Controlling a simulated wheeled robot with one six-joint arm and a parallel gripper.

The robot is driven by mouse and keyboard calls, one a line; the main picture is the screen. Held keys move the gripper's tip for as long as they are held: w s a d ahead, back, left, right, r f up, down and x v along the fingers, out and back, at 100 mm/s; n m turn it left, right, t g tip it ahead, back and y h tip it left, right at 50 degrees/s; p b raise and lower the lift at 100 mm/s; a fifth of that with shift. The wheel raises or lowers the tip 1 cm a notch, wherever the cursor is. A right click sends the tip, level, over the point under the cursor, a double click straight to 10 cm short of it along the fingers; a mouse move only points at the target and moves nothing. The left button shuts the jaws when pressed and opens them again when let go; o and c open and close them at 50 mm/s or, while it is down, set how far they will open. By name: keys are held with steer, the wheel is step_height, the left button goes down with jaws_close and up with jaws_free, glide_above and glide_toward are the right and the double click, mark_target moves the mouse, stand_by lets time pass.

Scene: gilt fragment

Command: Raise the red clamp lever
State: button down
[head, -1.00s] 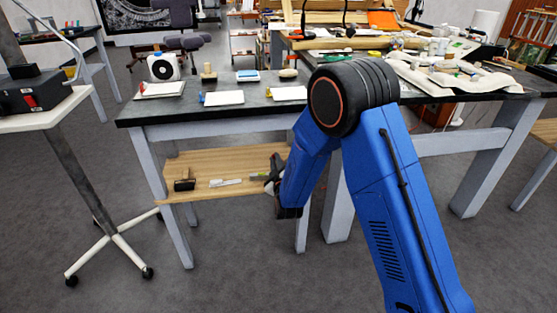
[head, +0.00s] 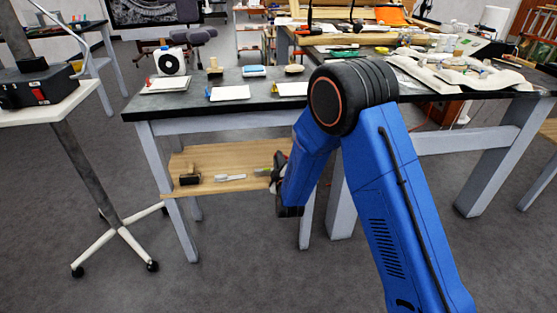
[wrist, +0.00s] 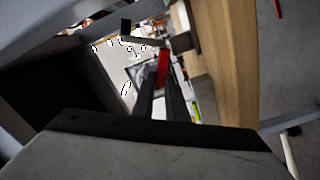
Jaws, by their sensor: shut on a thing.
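The red clamp lever (wrist: 163,62) shows in the wrist view between the tips of my gripper (wrist: 161,88). The two dark fingers lie close together, shut on the lever. A dark clamp part (wrist: 186,42) sits just beyond it, beside the edge of the wooden shelf (wrist: 228,65). In the head view my gripper (head: 277,178) is at the right part of the shelf (head: 205,160) under the workbench. My blue arm hides much of the clamp there, and the lever's angle is hard to judge.
The workbench top (head: 290,103) is above my gripper, with several small items on it. A hammer (head: 190,177) and a white tool (head: 230,177) lie on the shelf. A wheeled stand (head: 60,105) is at the left. Open floor lies between the stand and the bench.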

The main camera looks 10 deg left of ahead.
steer(key=c, duration=1.8)
jaws_free()
steer(key=shift+o, duration=0.2)
steer(key=v, duration=1.7)
steer(key=shift+s, duration=0.25)
steer(key=shift+r, duration=0.1)
